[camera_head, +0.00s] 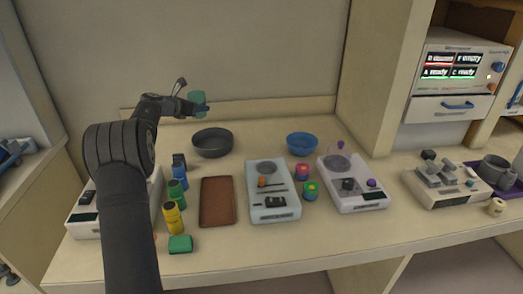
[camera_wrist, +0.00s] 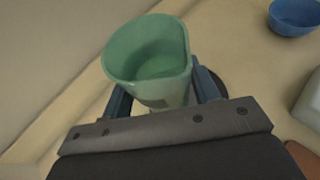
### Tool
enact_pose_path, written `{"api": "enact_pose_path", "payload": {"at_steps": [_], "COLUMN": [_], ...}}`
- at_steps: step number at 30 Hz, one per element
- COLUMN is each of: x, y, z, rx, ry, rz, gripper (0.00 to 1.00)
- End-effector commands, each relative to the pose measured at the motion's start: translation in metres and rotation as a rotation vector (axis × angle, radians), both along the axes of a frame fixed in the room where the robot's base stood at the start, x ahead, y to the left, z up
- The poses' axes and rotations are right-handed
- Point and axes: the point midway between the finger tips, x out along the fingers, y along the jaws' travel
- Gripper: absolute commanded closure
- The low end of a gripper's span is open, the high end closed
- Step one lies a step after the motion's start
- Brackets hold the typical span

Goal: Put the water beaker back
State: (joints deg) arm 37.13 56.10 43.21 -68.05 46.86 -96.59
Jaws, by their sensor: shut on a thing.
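The water beaker is a green cup (camera_head: 197,97) held up at the back left, above the counter near the wall. It also fills the upper middle of the wrist view (camera_wrist: 150,65), with its open mouth showing and its inside pale green. My gripper (camera_head: 196,106) is shut on the beaker; in the wrist view its two blue fingers (camera_wrist: 160,98) sit on either side of the cup. The beaker looks roughly upright. I cannot tell whether it holds water. The lower part of the cup is partly hidden by the gripper.
A dark round pan (camera_head: 212,143) stands on the counter below the beaker. A blue bowl (camera_head: 302,142) is to its right. A brown tray (camera_head: 217,202), several bottles (camera_head: 173,217), and white devices (camera_head: 272,205) fill the front. Bare counter (camera_head: 255,130) shows between pan and bowl.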

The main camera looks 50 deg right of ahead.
Motion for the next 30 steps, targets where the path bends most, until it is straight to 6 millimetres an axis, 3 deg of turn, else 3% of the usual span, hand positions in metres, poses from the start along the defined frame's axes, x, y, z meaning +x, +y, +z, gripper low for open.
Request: {"api": "enact_pose_path", "payload": {"at_steps": [8,18,24,30], "x": [-0.081,-0.209,-0.256,-0.284], "y": [-0.056,-0.12,-0.136,-0.144], "z": [0.001,0.001,0.001,0.0], "rx": [-0.001,-0.002,-0.002,-0.001], "ry": [0.001,0.003,0.004,0.005], "rz": [-0.108,-0.266,-0.32,-0.353], "gripper": [0.7,0.7,0.7,0.7]}}
